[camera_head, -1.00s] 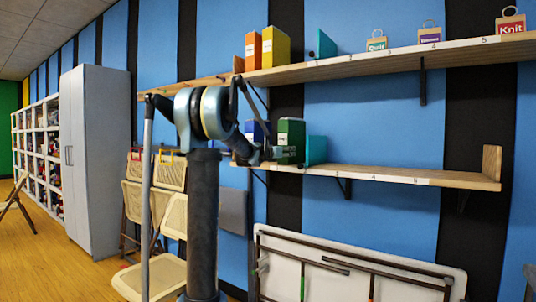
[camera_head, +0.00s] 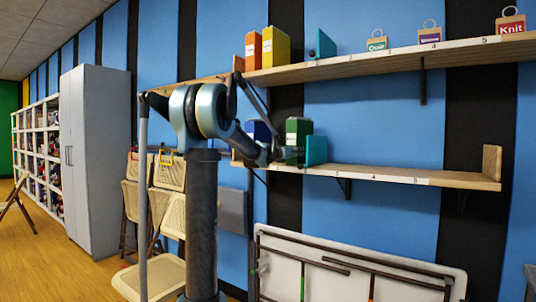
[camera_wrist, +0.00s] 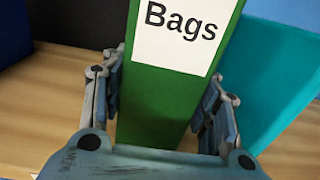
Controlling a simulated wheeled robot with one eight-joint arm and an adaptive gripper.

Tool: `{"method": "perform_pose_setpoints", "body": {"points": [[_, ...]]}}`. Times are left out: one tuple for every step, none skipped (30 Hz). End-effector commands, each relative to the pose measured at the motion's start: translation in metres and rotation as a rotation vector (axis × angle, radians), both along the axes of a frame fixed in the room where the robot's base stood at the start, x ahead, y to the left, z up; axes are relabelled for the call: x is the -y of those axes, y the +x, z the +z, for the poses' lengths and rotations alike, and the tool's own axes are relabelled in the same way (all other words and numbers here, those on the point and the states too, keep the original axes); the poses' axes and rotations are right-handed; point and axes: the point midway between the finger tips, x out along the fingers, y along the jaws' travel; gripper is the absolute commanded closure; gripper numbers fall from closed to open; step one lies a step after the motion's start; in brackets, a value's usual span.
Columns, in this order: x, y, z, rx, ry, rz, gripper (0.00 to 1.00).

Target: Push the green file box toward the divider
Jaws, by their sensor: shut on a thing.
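The green file box (camera_head: 299,130) stands upright on the lower shelf. It fills the middle of the wrist view (camera_wrist: 160,105), with a white label reading "Bags". My gripper (camera_head: 288,154) is shut on it low down, one finger on each side in the wrist view (camera_wrist: 162,85). The teal divider (camera_head: 317,150) stands just right of the box; it also shows at the right of the wrist view (camera_wrist: 262,75). Box and divider look very close; I cannot tell whether they touch.
A blue box (camera_head: 258,132) stands left of the green one on the lower shelf (camera_head: 400,174). Right of the divider the shelf is clear up to its wooden end. The upper shelf (camera_head: 360,64) holds orange and yellow boxes, another teal divider and small tagged bags.

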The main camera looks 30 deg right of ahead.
Motion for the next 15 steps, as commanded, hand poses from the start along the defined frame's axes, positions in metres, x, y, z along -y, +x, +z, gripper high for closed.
{"method": "perform_pose_setpoints", "body": {"points": [[0.001,-0.003,0.0,0.0,0.0,-0.001,0.74],[0.002,-0.004,0.0,0.0,0.0,-0.001,0.74],[0.003,-0.006,0.0,0.0,0.0,-0.002,0.74],[0.004,-0.008,0.0,0.0,0.0,-0.002,0.74],[0.004,-0.009,0.0,0.0,0.0,-0.002,0.74],[0.005,-0.011,0.0,0.0,0.0,-0.003,0.74],[0.005,-0.012,0.0,0.0,0.0,-0.003,0.74],[0.006,-0.013,0.0,0.0,0.0,-0.003,0.74],[0.007,-0.015,0.0,0.0,0.0,-0.002,0.74],[0.007,-0.016,0.0,0.0,0.0,-0.002,0.74],[0.007,-0.017,0.0,0.0,0.0,-0.002,0.74],[0.008,-0.019,0.0,0.0,0.0,-0.001,0.74],[0.008,-0.019,0.0,0.0,0.0,-0.001,0.74],[0.008,-0.02,0.0,0.0,0.0,-0.001,0.74],[0.009,-0.021,0.0,0.0,0.0,-0.001,0.74]]}}
